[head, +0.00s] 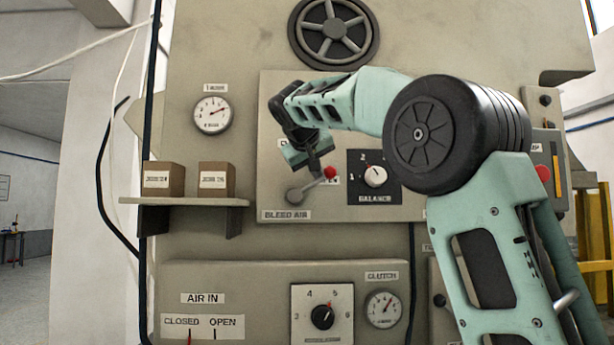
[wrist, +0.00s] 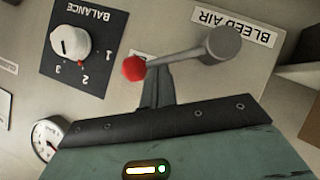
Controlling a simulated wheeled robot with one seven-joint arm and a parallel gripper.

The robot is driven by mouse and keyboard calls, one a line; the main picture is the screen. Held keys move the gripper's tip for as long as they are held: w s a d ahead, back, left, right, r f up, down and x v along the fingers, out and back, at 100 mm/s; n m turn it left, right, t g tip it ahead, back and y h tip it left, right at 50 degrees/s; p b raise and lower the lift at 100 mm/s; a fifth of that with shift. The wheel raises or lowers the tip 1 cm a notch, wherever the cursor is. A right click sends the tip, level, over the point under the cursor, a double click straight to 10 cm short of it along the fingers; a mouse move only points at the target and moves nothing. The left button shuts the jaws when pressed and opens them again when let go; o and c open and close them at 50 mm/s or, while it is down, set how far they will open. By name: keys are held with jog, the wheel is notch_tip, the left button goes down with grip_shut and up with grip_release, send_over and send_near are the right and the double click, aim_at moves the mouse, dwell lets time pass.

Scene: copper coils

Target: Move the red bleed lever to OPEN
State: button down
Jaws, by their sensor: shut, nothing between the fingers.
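The bleed lever has a red ball knob (head: 330,172) on a grey arm, with its round pivot (head: 294,195) above the BLEED AIR label. The arm points right and slightly up. A small label beside the knob is mostly hidden, so I cannot read it in full. In the wrist view, which is upside down, the red knob (wrist: 134,68) and grey pivot (wrist: 222,45) show clearly. My gripper (wrist: 158,72) is shut and empty. Its fingertips are right beside the lever arm near the knob; I cannot tell whether they touch it.
The BALANCE dial (head: 375,177) is close to the right of the knob. A shelf (head: 190,201) with two small boxes sticks out at the left. A handwheel (head: 333,31) is above. The lower panel holds AIR IN switches, a dial and a clutch gauge (head: 383,309).

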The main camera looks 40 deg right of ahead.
jog(key=d+f+m+y+b, duration=0.1)
jog(key=f+b, duration=0.1)
jog(key=s+d+f+m+t+y+b, duration=0.1)
jog(key=y, duration=0.1)
jog(key=shift+s+d+f+m+t+b, duration=0.1)
jog(key=shift+s+f+m+t+b, duration=0.1)
jog(key=shift+f+m+t+b, duration=0.15)
jog(key=shift+f, duration=0.1)
dwell(0.6)
